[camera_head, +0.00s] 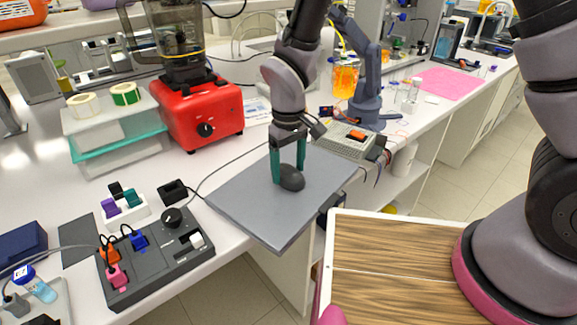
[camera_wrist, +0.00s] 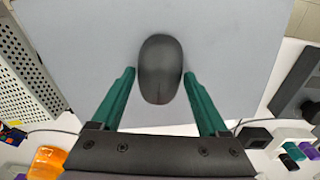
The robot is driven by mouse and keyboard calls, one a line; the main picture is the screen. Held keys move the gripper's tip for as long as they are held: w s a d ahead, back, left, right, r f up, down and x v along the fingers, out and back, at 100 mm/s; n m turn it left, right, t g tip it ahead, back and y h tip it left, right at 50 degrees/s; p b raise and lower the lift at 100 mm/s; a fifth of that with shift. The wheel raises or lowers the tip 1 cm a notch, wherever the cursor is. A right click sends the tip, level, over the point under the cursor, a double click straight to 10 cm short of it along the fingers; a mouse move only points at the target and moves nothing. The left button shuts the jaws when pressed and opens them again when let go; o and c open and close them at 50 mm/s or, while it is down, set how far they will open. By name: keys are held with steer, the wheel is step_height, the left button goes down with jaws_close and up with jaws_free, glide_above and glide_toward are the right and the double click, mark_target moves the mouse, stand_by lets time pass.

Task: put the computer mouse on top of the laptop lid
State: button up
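The dark grey computer mouse (camera_head: 291,178) is over the flat grey laptop lid (camera_head: 245,205) and appears to rest on it, near the lid's middle. In the wrist view the mouse (camera_wrist: 160,68) lies between the green fingertips of my gripper (camera_wrist: 159,74), with a narrow gap visible on each side. The lid (camera_wrist: 85,55) fills the background there. In the head view my gripper (camera_head: 288,168) points down at the mouse, fingers apart, one on each side. The exact contact under the mouse is hard to see.
A black control box (camera_head: 155,255) with plugs and a knob stands left of the lid. A red blender base (camera_head: 200,112) stands behind left. A grey device with an orange switch (camera_head: 350,140) is close behind right. The bench edge lies near the lid's front right.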

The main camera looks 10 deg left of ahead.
mark_target(289, 169)
steer(key=shift+o, duration=0.9)
step_height(289, 169, up, 12)
steer(key=shift+r, duration=0.15)
steer(key=w+d+r+m+t+y, duration=0.1)
steer(key=w+d+r+m, duration=0.4)
steer(key=d+r, duration=0.4)
steer(key=s+d+r+m+t, duration=0.1)
steer(key=d+r+m+t, duration=0.1)
steer(key=d, duration=0.6)
steer(key=s+d+r+m+t, duration=0.2)
steer(key=d+r+m, duration=0.2)
steer(key=d+r, duration=0.3)
steer(key=s+d+r+m+t+y, duration=0.1)
steer(key=d+r, duration=0.4)
steer(key=d, duration=0.5)
steer(key=shift+s+d+m+t, duration=0.35)
steer(key=shift+m+t, duration=0.25)
steer(key=shift+m, duration=0.5)
steer(key=shift+r, duration=0.1)
